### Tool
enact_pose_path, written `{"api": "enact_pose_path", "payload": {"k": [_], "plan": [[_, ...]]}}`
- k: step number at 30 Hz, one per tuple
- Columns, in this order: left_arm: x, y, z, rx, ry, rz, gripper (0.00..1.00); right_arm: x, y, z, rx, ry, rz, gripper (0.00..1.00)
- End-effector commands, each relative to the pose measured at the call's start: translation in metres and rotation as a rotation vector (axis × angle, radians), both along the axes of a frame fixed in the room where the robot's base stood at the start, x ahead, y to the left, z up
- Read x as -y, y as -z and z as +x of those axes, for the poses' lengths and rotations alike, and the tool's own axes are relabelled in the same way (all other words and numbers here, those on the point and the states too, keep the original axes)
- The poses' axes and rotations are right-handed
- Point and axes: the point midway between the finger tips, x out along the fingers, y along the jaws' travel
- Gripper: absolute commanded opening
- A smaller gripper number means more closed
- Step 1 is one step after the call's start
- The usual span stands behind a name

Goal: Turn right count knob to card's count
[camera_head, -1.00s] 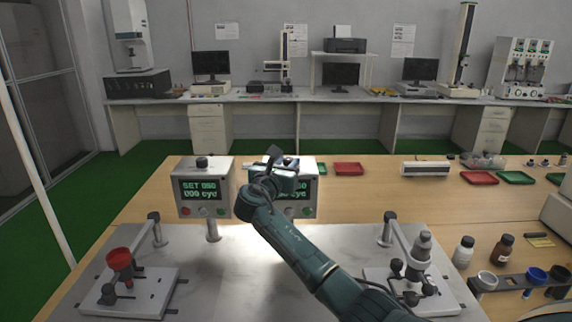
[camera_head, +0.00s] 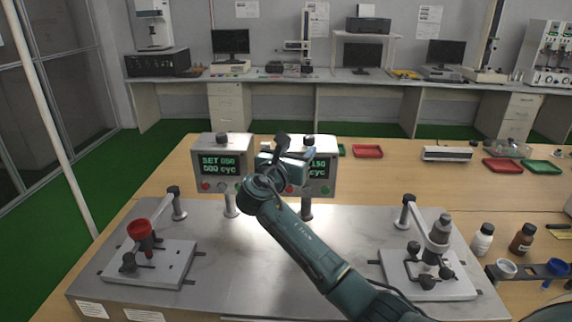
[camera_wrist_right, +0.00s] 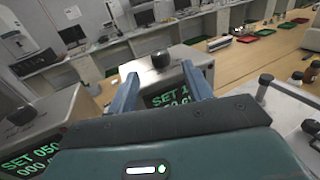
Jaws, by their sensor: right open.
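The right control box (camera_head: 322,185) stands on a post with a green display, partly hidden by my right gripper in the head view. Its dark count knob (camera_head: 308,140) is on top and also shows in the right wrist view (camera_wrist_right: 161,59). My right gripper (camera_head: 294,150) is open in front of this box; its two fingers (camera_wrist_right: 160,78) appear either side of the knob's line of sight, without clear contact. The visible set value begins with 1. The left control box (camera_head: 222,165) reads SET 050, 000 cyc. I cannot make out a count card. My left gripper is out of view.
A metal plate (camera_head: 260,285) carries a left fixture with a red cup (camera_head: 140,229) and a right fixture (camera_head: 428,272). Bottles (camera_head: 482,239) and a dark rack stand at right. Red and green trays (camera_head: 367,151) lie behind on the wooden table.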

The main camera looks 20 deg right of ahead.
Motion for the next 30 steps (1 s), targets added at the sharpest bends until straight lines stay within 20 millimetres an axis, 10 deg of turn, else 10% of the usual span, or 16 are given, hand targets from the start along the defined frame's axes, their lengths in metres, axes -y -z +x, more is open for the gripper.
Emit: {"api": "enact_pose_path", "payload": {"k": [12,30], "plan": [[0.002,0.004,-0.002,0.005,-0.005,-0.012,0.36,-0.050,0.001,-0.046,-0.001,-0.001,0.001,0.50],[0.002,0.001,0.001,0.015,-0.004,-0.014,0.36,-0.053,0.000,-0.049,-0.001,0.000,0.001,0.50]]}}
